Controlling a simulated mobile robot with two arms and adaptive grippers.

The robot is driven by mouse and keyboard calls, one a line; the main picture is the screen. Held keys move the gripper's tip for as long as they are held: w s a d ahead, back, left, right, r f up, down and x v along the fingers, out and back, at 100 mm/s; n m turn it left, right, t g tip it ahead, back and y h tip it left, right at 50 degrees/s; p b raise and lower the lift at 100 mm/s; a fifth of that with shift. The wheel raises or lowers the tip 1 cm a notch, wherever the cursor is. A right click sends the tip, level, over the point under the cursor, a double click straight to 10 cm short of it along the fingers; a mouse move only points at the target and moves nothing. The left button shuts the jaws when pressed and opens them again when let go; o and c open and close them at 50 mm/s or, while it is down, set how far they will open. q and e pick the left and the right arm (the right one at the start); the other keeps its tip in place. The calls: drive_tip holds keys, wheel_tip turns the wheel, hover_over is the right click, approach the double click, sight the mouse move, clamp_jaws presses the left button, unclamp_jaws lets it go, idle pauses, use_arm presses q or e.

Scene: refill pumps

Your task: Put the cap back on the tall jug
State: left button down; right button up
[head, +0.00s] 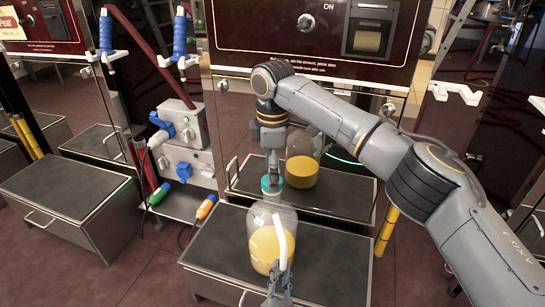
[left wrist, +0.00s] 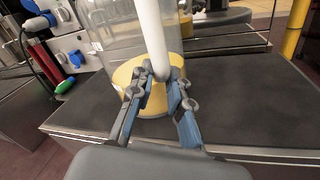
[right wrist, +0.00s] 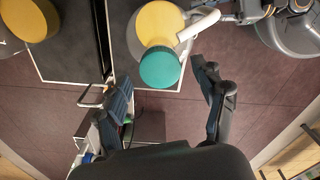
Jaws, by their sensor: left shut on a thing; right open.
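The tall jug (head: 262,245), clear with yellow liquid, stands on a dark-topped metal box. It also shows in the left wrist view (left wrist: 122,75). The teal cap (head: 271,185) is at the top of the jug's neck and looks seated there; how tight it sits I cannot tell. In the right wrist view the cap (right wrist: 160,67) lies ahead of my open right gripper (right wrist: 163,78), between the lines of its fingers. In the head view that gripper (head: 272,166) points down just above the cap. My left gripper (left wrist: 160,88) is shut on the jug's white handle (left wrist: 153,35).
The box (head: 320,285) has a dark top with room beside the jug. A similar jug (head: 302,170) behind looks like a reflection in the polished panel. A grey pump unit (head: 185,140) with blue, green and orange nozzles stands left. Another box (head: 70,190) is farther left.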

use_arm(q)
drive_tip(key=shift+r, duration=0.1)
use_arm(e)
drive_tip(key=shift+f, duration=0.75)
drive_tip(key=c, duration=1.2)
drive_tip(key=m, duration=0.4)
drive_tip(key=shift+s+m, duration=0.1)
drive_tip(key=shift+m, duration=0.3)
drive_tip(key=m, duration=0.3)
drive_tip(key=o, duration=1.4)
drive_tip(key=shift+c, duration=0.2)
wheel_tip(320, 180, up, 12)
